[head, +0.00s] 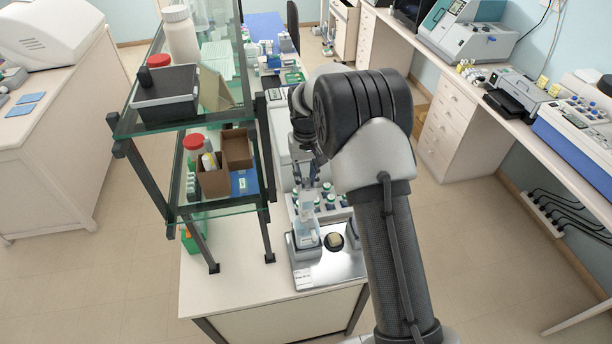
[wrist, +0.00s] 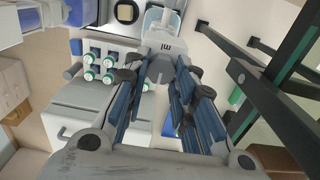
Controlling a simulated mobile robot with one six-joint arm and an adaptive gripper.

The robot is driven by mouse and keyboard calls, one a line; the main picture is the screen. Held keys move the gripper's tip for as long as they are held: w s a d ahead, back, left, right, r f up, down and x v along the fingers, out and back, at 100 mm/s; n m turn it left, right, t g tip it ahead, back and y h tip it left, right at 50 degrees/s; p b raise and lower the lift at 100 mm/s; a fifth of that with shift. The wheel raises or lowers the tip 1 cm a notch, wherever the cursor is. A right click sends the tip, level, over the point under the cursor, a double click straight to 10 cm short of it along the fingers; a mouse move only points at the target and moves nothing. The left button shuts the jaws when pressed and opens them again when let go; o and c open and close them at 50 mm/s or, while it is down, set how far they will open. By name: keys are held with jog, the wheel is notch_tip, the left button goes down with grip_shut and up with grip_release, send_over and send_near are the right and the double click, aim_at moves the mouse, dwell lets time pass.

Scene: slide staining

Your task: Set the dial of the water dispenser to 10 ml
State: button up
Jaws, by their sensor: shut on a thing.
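The water dispenser (head: 306,226) stands upright on a grey metal tray at the front of the bench, pale and bluish. In the wrist view its pale upper part with "ml" lettering, which I take for the dial (wrist: 168,46), lies at the fingertips. My gripper (wrist: 166,66) reaches it and is shut on it. In the head view my gripper (head: 309,178) is above the dispenser, partly hidden by my arm. The number set on the dial cannot be read in either view.
A rack of green-and-white capped bottles (wrist: 108,62) stands close beside the dispenser. A dark round holder with a tan piece (head: 334,241) is to its right on the tray (head: 318,274). A glass shelf with dark posts (head: 262,150) stands close on the left.

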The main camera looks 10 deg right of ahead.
jog(key=shift+n, duration=0.4)
grip_shut()
jog(key=n+b, duration=0.1)
jog(key=n, duration=0.2)
jog(key=shift+b, duration=0.35)
jog(key=n+b, duration=0.1)
jog(key=n, duration=0.4)
jog(key=shift+a, duration=0.15)
jog(key=n+b, duration=0.1)
jog(key=n, duration=0.3)
jog(key=shift+s+n, duration=0.15)
jog(key=shift+n, duration=0.25)
jog(key=n, duration=0.4)
jog(key=shift+s+a+b, duration=0.1)
jog(key=shift+b, duration=0.25)
jog(key=shift+n, duration=0.3)
jog(key=o, duration=1)
grip_release()
